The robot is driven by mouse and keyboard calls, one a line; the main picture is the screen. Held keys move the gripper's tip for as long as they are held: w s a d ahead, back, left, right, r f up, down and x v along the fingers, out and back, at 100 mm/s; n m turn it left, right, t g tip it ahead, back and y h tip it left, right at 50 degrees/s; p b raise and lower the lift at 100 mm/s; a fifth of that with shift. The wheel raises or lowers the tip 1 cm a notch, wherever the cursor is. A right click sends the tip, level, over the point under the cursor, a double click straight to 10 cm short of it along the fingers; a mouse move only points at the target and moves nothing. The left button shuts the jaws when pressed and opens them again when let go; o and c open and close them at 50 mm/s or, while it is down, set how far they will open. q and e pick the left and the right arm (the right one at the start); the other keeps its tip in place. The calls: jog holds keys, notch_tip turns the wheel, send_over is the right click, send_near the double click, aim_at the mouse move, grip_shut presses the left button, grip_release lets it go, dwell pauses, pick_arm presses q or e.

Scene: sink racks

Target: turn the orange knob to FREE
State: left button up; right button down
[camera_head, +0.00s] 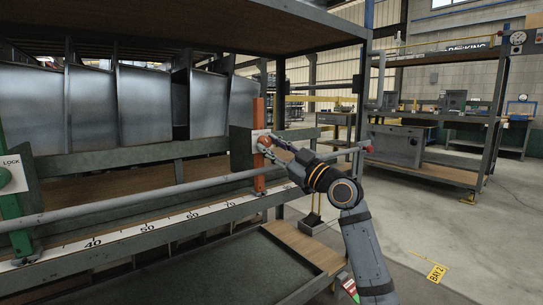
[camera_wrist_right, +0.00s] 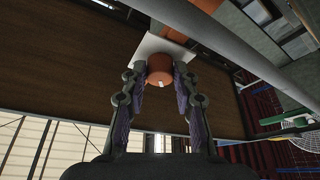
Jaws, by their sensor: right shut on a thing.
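The orange knob (camera_head: 264,141) sits on a pale plate on the orange upright at the rack's right end. It also shows in the right wrist view (camera_wrist_right: 160,66), round, with a small white mark on its lower edge and the white plate (camera_wrist_right: 155,45) behind it. My right gripper (camera_head: 268,146) reaches it from the right. In the right wrist view its two fingers (camera_wrist_right: 160,78) are on either side of the knob, shut on it. The lettering on the orange knob's plate cannot be read. My left gripper is not in view.
A green knob (camera_head: 4,177) on a plate marked LOCK is at the left edge. A long grey rail (camera_head: 150,201) with a red end runs across the rack front, close to my right gripper. Metal bins (camera_head: 142,105) fill the shelf. Open floor lies at right.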

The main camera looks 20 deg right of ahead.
jog(key=shift+n+g, duration=0.3)
jog(key=shift+n, duration=0.5)
jog(key=c, duration=1)
grip_release()
jog(key=shift+s+d+f, duration=0.1)
jog(key=shift+d, duration=0.1)
jog(key=v, duration=1.1)
jog(key=shift+s+d+f, duration=0.15)
jog(key=shift+f, duration=0.05)
